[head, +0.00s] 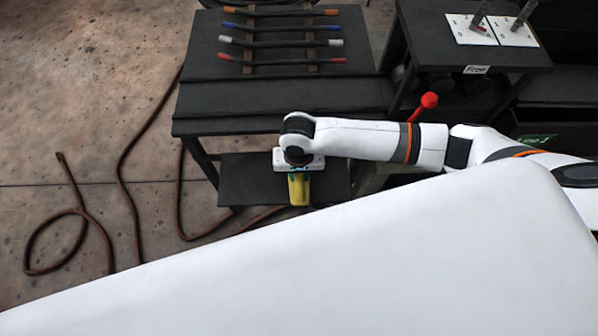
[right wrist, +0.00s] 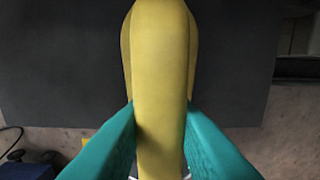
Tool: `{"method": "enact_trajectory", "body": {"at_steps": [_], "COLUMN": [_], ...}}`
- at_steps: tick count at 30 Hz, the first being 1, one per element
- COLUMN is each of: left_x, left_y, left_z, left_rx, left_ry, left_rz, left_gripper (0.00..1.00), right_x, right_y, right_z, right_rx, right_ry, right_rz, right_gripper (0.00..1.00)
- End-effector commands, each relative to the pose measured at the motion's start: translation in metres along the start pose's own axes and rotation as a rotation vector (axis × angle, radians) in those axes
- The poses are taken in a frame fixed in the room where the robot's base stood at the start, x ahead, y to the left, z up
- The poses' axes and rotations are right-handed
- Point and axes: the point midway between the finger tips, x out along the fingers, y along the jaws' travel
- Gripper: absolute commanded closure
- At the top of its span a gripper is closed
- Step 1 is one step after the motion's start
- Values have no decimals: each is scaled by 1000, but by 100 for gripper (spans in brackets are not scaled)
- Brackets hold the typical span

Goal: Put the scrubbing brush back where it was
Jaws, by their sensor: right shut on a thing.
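The scrubbing brush shows as a yellow body (head: 299,190) below my right gripper (head: 298,174) in the head view. In the right wrist view the yellow brush (right wrist: 160,70) runs up the middle, between the two teal fingers of my right gripper (right wrist: 160,140), which are shut on it. The brush is over a dark low shelf (head: 240,185); the same dark surface (right wrist: 60,60) lies behind it in the wrist view. I cannot tell whether the brush touches the shelf. Its bristles are hidden. My left gripper is not in view.
A black bench (head: 270,100) stands above the shelf, with several colour-tipped bars (head: 280,42) on its far part. A dark side table (head: 480,62) holds white cards. A brown hose (head: 125,190) lies on the floor at left. A red-knobbed lever (head: 428,101) stands behind my right arm.

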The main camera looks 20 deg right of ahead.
Motion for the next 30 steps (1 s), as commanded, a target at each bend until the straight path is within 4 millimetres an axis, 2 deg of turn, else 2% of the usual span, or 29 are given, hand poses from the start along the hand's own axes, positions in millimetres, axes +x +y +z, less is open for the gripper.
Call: {"method": "enact_trajectory", "body": {"at_steps": [8,9,12,13,23,26,30], "left_x": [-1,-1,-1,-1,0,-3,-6], "left_y": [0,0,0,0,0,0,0], "left_z": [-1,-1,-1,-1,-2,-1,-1], "left_rx": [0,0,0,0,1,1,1], "left_ry": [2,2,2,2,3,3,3], "left_rz": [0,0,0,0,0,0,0], "left_gripper": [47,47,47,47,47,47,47], "right_x": [1,2,1,1,-2,-14,-43], "right_y": [1,1,1,1,0,1,1], "right_z": [0,0,0,0,1,0,0], "right_rx": [0,0,-1,-1,-1,-1,-2], "right_ry": [0,0,0,0,-2,-2,-2], "right_rz": [2,2,1,1,1,3,5], "right_gripper": [98,74,57,55,55,55,55]}}
